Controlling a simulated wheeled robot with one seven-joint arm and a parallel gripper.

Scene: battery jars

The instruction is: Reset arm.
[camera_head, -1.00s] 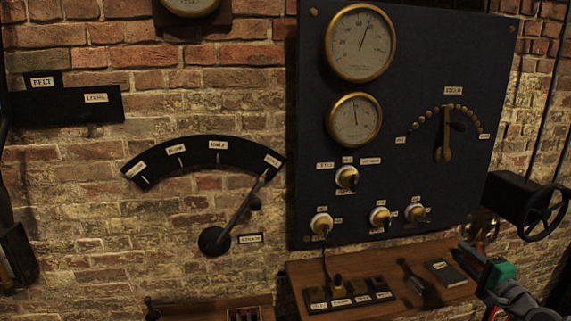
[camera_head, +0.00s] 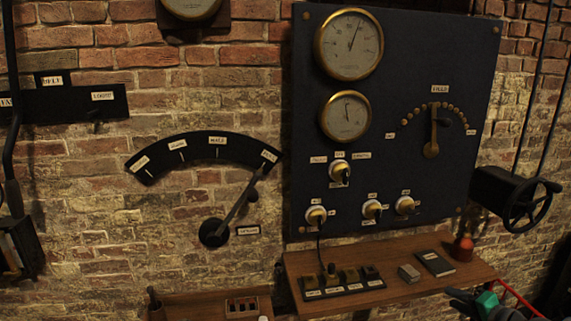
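Part of my arm shows at the lower right edge, with a green piece and dark grey parts cut off by the bottom of the picture. A dark end part of it, perhaps my gripper (camera_head: 461,295), points left in front of the wooden shelf. It is too small and dark to make out the fingers or anything between them.
A wooden shelf (camera_head: 300,262) bears a labelled switch block (camera_head: 342,283), a small box (camera_head: 409,273), a dark book (camera_head: 435,263) and a reddish bottle (camera_head: 462,248). Above is a dark gauge panel (camera_head: 400,80). A large lever (camera_head: 236,208) and a handwheel (camera_head: 532,205) flank it.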

